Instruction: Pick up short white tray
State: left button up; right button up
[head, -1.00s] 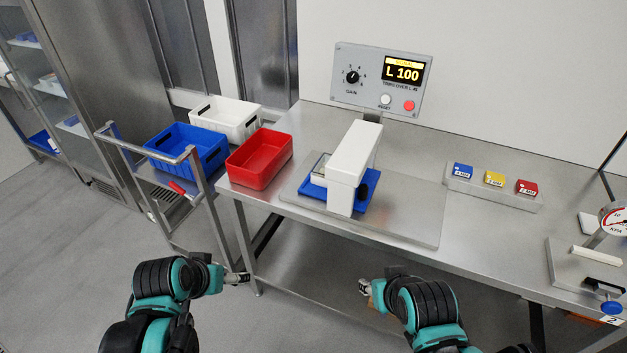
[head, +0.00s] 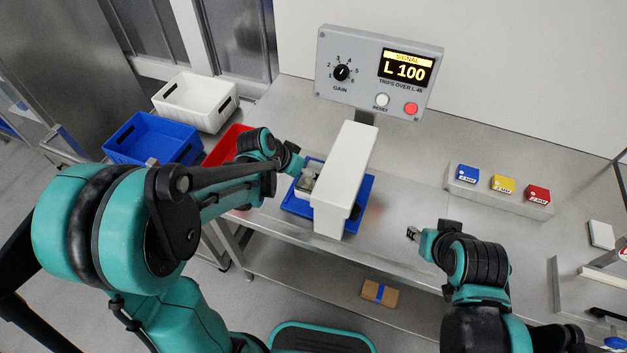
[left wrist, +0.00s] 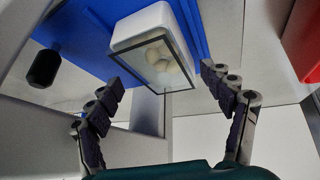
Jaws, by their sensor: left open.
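The short white tray (head: 308,179) stands on a blue plate (head: 298,207), left of a tall white housing. In the left wrist view the white tray (left wrist: 152,24) has a dark-edged clear top with pale rounded pieces under it. My left gripper (head: 300,168) is at the tray and partly covers it in the head view. In the left wrist view my left gripper (left wrist: 163,88) is open, with its fingers spread either side of the tray's near end. It does not grip the tray. My right gripper (head: 413,234) is over the front of the bench, away from the tray; its jaw opening is unclear.
The white housing (head: 345,170) stands close right of the tray. A red bin (head: 226,146), partly behind my left arm, a blue crate (head: 150,140) and a white crate (head: 195,103) are at left. A control panel (head: 378,75) is behind. Small coloured blocks (head: 503,185) sit right.

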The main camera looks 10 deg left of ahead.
pick_arm(q)
jog(key=shift+x, duration=1.2)
jog(key=shift+r, duration=0.1)
jog(key=c, duration=1.1)
